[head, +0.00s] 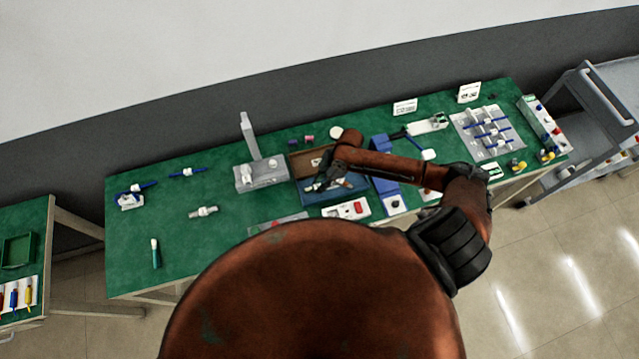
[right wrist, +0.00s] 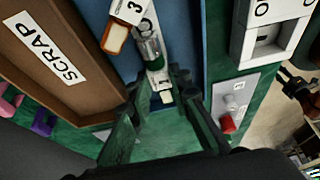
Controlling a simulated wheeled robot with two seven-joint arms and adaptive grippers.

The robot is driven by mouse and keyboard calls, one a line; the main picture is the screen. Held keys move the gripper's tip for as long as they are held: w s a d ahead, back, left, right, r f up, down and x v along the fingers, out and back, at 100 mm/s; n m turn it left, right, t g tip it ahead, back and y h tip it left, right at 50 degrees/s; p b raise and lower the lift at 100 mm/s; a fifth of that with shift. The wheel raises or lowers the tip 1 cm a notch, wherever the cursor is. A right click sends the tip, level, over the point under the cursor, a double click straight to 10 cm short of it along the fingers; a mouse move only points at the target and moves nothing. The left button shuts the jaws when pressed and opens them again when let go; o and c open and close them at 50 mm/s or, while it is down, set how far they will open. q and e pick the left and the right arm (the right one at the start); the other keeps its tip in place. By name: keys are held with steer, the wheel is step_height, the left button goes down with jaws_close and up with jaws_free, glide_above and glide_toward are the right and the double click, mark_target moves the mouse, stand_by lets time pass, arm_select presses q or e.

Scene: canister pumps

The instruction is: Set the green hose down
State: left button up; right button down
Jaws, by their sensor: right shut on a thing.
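My right gripper (right wrist: 160,84) is over a blue tray (right wrist: 95,14). Its dark green fingers are closed around a small piece with a greenish, glassy barrel and pale ends, which I take to be the green hose (right wrist: 149,48). Part of it is hidden by the fingers, and I cannot tell whether it touches the tray floor. In the head view the right gripper (head: 325,180) is above the tray in the middle of the bench, and the hose is too small to make out there. My left gripper is not in view.
A brown tray labelled SCRAP (right wrist: 25,62) adjoins the blue tray. A brown-and-white piece (right wrist: 117,38) lies close to the fingers. A box with a red button (right wrist: 228,124) stands to the right. The green bench (head: 150,205) has free room at left, around a green-handled item (head: 155,254).

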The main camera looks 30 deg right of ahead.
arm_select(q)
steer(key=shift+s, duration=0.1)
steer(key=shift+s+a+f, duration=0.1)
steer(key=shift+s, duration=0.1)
arm_select(e)
steer(key=c, duration=1.8)
jaws_free()
steer(key=shift+o, duration=0.2)
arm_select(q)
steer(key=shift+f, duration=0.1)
arm_select(e)
steer(key=v, duration=1.2)
